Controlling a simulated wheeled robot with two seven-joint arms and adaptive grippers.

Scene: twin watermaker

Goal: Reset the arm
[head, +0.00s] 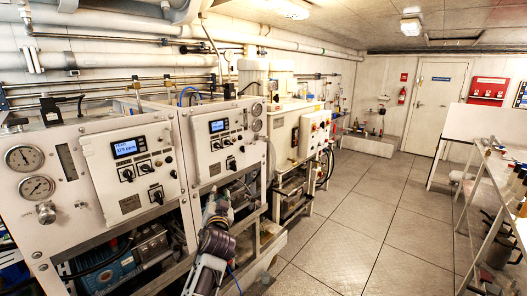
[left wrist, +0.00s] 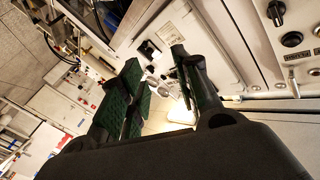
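My left arm comes in from the bottom of the head view, with the left gripper (head: 219,203) in front of the second watermaker panel (head: 218,140). In the left wrist view the left gripper (left wrist: 155,85) has two green-padded fingers standing apart, with nothing between them. The gripper looks clear of the panel's knobs, though the exact gap is hard to tell. My right gripper is in neither view. The first watermaker panel (head: 130,165) with a lit blue display stands left of the second one.
Pressure gauges (head: 29,172) and a blue motor (head: 108,270) are at the left. Another cabinet with a control box (head: 313,130) stands farther back. The tiled floor (head: 360,220) is open in the middle. A rack (head: 490,190) lines the right; a white door (head: 433,100) is at the back.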

